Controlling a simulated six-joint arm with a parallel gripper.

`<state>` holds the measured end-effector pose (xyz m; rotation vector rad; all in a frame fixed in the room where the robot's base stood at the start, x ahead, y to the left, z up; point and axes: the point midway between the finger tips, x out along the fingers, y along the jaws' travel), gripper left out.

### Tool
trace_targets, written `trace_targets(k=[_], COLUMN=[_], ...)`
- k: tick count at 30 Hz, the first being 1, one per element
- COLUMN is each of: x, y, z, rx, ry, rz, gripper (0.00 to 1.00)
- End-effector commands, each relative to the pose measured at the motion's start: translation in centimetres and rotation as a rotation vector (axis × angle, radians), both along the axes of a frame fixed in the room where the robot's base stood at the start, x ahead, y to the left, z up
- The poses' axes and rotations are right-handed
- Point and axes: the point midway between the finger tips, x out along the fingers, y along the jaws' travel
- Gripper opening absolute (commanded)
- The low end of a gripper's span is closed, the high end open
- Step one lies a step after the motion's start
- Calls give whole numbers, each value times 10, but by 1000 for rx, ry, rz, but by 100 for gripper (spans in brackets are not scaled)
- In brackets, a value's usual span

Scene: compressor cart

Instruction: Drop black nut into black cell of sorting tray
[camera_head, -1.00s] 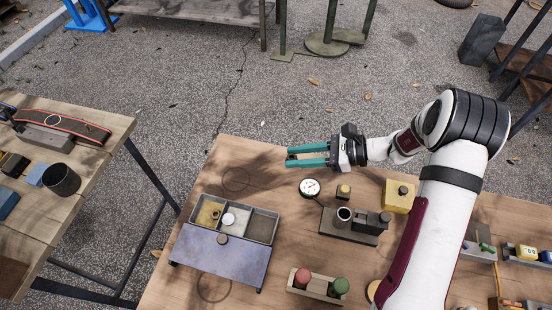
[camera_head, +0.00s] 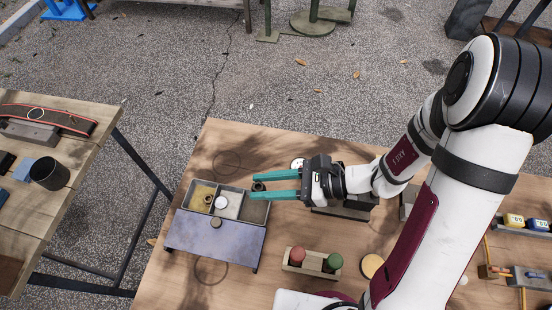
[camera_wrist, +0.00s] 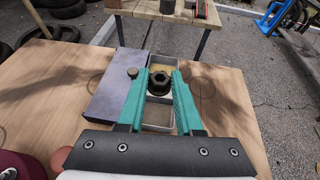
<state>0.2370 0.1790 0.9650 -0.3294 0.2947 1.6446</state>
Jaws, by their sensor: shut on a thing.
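My gripper (camera_head: 252,187) is shut on a dark nut (camera_head: 258,186), held between the tips of its teal fingers. In the wrist view the nut (camera_wrist: 158,84) is a black hexagonal ring with its hole showing. The sorting tray (camera_head: 268,220) is grey with three cells in a row. The right cell (camera_head: 255,211) has a dark floor and looks empty. The nut is above the tray's right part; its exact height is unclear.
A blue-grey lid (camera_head: 212,245) with a round knob (camera_head: 216,222) lies along the tray's near side. A wooden holder (camera_head: 310,269) with a red and a green knob stands to the right. The left table (camera_head: 85,150) is separate, across a gap.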

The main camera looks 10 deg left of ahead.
Motion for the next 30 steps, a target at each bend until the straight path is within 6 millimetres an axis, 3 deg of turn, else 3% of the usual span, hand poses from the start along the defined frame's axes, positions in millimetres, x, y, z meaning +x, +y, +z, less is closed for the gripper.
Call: trace_targets(k=[9,20,21,26,30], x=[-1,0,0,0,0], y=[0,0,0,0,0], z=[-45,-56,-56,-56,-56], rx=[0,0,0,0,0], ry=[6,2,2,2,2], rz=[0,0,0,0,0], gripper=[0,0,38,67,69])
